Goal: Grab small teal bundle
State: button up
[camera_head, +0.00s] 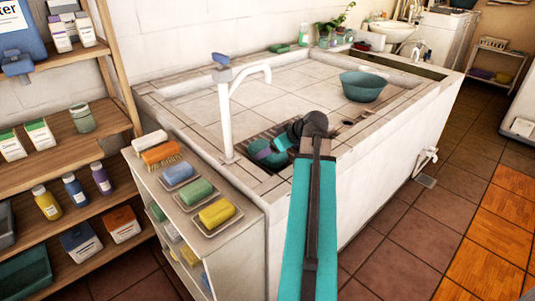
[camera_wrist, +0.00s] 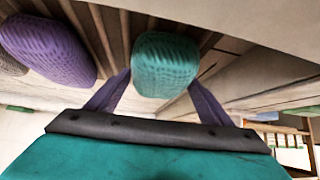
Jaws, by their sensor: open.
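The small teal bundle (camera_wrist: 165,62) is a rounded, textured piece in the upper middle of the wrist view. It lies on dark slats. My gripper (camera_wrist: 160,84) is open, with its two purple fingers reaching to either side of the bundle's near end. I cannot tell whether either finger touches it. In the head view my gripper (camera_head: 262,153) is low over the slatted strip at the basin's front edge. There the teal bundle and my teal gripper parts are hard to tell apart.
A larger purple bundle (camera_wrist: 48,50) lies left of the teal one in the wrist view, with a dark piece beyond it. A white tap (camera_head: 228,105) stands close left of my arm. A green bowl (camera_head: 364,86) stands on the basin. Soap trays (camera_head: 215,214) line the shelf at left.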

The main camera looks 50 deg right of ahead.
jog(key=shift+x, duration=1.25)
jog(key=shift+c, duration=0.4)
jog(key=c, duration=0.7)
